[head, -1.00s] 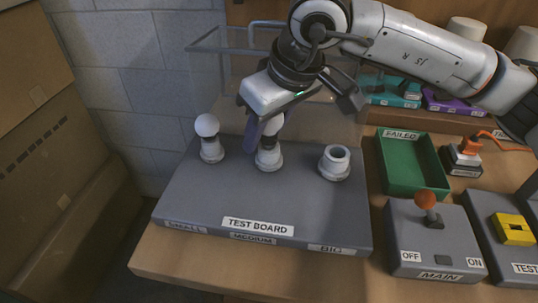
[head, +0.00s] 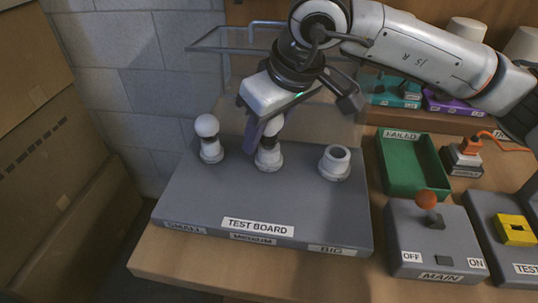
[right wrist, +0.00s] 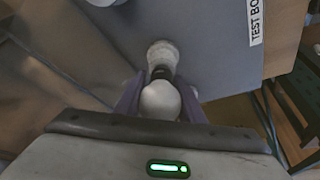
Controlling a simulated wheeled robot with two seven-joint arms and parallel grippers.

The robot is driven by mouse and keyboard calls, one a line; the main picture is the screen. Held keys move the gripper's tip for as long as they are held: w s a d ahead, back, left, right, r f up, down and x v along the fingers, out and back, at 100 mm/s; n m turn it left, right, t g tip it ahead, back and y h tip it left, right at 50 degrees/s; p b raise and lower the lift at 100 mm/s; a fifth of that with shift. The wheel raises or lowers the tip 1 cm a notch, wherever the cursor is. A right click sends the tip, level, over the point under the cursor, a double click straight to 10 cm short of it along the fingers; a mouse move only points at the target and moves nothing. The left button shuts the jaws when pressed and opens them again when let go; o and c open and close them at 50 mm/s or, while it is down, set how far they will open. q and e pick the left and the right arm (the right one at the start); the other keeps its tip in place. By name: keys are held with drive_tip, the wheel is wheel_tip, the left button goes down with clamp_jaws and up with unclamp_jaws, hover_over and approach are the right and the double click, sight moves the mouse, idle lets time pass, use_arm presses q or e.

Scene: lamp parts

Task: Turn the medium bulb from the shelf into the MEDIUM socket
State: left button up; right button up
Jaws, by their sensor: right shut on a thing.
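The medium bulb (head: 275,125) has a white globe and a dark collar, and stands upright at the MEDIUM socket (head: 268,160), the middle one on the grey test board (head: 215,195). My right gripper (head: 266,132) is shut on the bulb from above, its purple fingers on both sides of the globe. The right wrist view shows the globe (right wrist: 160,100) between the fingers and the collar lined up with the pale socket (right wrist: 163,54). How deep the thread sits is hidden. My left gripper is not in view.
A white bulb (head: 207,126) stands in the SMALL socket at left. The BIG socket (head: 335,162) at right is empty. A green FAILED tray (head: 412,190), a MAIN switch box (head: 407,245) with an orange-knobbed lever and a yellow-topped tester (head: 515,230) are at right.

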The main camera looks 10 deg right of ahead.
drive_tip(key=shift+o, duration=0.5)
drive_tip(key=shift+c, duration=0.5)
drive_tip(key=shift+s+f+b, duration=0.15)
drive_tip(key=shift+f+b, duration=0.2)
drive_tip(key=shift+f+m+h+b, duration=0.1)
drive_tip(key=shift+m+h+b, duration=0.5)
drive_tip(key=shift+m, duration=0.6)
drive_tip(key=shift+d+m+h+b, duration=0.15)
drive_tip(key=shift+m+h+b, duration=0.25)
drive_tip(key=shift+m, duration=0.7)
drive_tip(key=shift+d+m+h, duration=0.2)
drive_tip(key=shift+m+h, duration=0.1)
drive_tip(key=shift+m, duration=0.9)
